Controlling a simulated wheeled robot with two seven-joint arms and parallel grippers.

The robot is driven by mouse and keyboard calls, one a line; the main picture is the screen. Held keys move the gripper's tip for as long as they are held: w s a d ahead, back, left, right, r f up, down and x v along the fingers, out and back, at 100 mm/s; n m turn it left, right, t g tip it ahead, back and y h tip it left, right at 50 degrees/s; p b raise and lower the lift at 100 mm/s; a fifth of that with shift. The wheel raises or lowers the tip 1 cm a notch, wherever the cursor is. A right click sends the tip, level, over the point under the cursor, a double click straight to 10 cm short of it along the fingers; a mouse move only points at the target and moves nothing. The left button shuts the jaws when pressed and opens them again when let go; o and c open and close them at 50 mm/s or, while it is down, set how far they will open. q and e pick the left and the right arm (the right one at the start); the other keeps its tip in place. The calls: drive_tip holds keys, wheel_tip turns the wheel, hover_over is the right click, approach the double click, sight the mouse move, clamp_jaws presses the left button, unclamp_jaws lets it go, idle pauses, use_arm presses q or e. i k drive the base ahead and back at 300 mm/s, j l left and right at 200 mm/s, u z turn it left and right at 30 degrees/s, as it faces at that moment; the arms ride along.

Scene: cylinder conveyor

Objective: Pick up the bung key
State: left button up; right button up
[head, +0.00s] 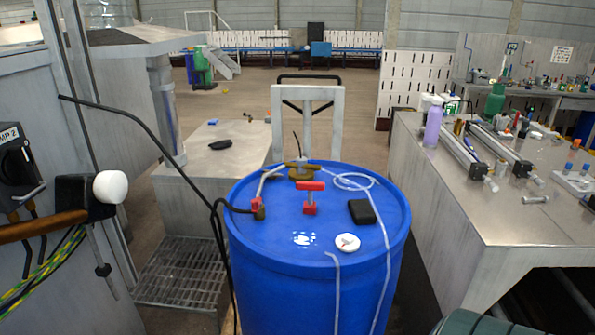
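A blue drum (300,262) stands upright in the centre foreground. On its lid, a red T-shaped handle (311,186) on a short grey shaft stands upright above a red base (310,208); it looks like the bung key, but I cannot tell for certain. Brass fittings (299,172) with hoses sit behind it on the lid. A black block (362,212) and a white round cap (347,242) lie to its right and front. Neither of my grippers shows in the head view.
A black hose (140,122) runs from the left to the drum, and a clear tube (387,262) hangs over its front. A metal bench (440,190) with a purple bottle (432,127) stands right. A white-knobbed lever (108,187) juts in at left.

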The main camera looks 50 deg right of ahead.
sight(310, 206)
drive_tip(key=z, duration=1.8)
